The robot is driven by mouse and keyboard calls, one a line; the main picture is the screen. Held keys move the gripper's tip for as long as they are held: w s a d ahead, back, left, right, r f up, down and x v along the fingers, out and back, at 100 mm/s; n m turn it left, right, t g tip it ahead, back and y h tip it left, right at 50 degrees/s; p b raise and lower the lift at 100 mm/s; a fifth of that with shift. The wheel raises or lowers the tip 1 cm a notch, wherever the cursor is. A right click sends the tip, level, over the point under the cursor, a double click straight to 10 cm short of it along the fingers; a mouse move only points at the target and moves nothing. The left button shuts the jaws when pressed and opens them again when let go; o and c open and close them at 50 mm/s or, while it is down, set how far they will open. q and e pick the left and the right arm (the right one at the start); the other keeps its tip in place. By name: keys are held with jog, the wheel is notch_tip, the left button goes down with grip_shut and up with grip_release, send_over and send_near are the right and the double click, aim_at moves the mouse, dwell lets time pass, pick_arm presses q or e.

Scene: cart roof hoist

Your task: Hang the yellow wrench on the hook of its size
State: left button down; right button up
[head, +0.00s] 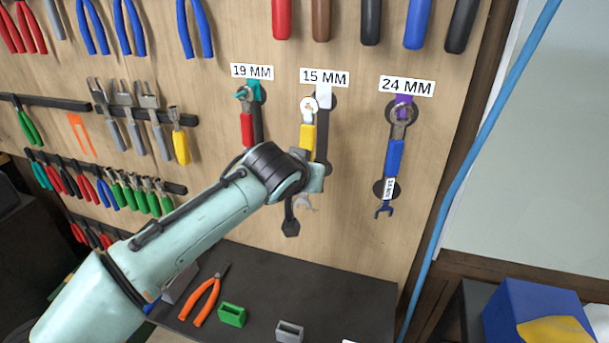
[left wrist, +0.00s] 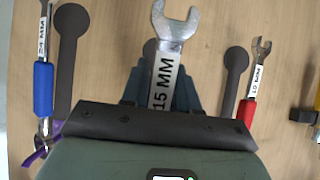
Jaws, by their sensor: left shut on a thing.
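The yellow wrench (head: 307,137) is upright before the board, below the 15 MM sign (head: 324,78). Its ring end is beside and slightly below the white hook (head: 324,96); I cannot tell whether it is around it. In the left wrist view its open jaw and 15 MM label (left wrist: 164,82) show. My left gripper (left wrist: 162,95) is shut on this wrench; in the head view my wrist hides the fingers. A dark wrench silhouette (head: 322,150) shows just right of the wrench. My right gripper is not in view.
The red wrench (head: 247,130) hangs under the 19 MM sign (head: 252,71) to the left. The blue wrench (head: 394,158) hangs under the 24 MM sign (head: 407,86) to the right. Orange pliers (head: 206,300) and a green block (head: 232,315) are on the dark surface below.

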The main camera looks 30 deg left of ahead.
pick_arm(q)
jog(key=w, duration=0.1)
jog(key=w+a+p, duration=0.1)
jog(key=w, duration=0.1)
jog(key=w+f, duration=0.1)
jog(key=w, duration=0.1)
jog(key=shift+w+a+p, duration=0.15)
jog(key=shift+p, duration=0.25)
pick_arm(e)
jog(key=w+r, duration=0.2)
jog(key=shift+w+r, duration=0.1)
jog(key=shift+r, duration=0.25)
pick_arm(q)
jog(key=c, duration=0.8)
grip_release()
